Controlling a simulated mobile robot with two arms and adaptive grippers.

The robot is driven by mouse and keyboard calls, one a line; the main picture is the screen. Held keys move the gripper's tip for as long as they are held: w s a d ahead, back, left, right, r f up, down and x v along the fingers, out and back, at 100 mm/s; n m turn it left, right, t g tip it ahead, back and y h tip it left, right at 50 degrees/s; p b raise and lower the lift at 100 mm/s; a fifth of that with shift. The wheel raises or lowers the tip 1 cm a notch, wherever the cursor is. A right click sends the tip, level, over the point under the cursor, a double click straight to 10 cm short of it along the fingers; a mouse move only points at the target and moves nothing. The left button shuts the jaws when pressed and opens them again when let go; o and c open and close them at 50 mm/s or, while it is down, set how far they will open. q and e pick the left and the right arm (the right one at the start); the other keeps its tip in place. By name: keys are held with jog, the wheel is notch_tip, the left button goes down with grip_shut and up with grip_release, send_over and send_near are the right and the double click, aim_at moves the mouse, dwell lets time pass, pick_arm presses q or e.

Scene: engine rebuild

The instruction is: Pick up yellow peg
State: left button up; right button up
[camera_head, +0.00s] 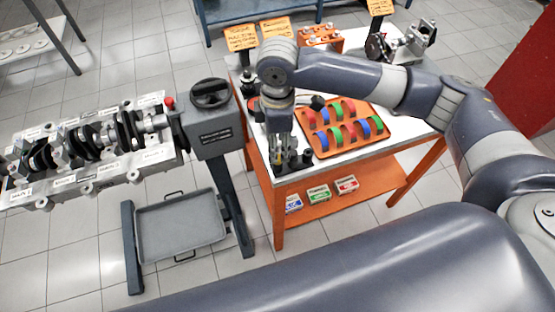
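My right gripper (282,160) points down over the front left corner of the orange workbench (330,166). Small dark upright parts (307,156) stand on the bench top right beside its fingertips. A small yellowish patch shows among the fingers, but it is too small to tell whether it is the yellow peg. No yellow peg is clearly visible elsewhere. I cannot tell whether the fingers are open or shut. My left gripper is not in view.
An orange tray (377,142) with red, green and blue half-shells lies on the bench. Small boxes (318,194) sit on its lower shelf. An engine block (90,148) with a crankshaft is on a stand at the left. A grey drip tray (180,227) is below.

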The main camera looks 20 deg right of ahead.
jog(key=shift+s+a+f+p, duration=0.15)
jog(key=shift+f+p, duration=0.25)
jog(key=shift+f, duration=1.95)
grip_shut()
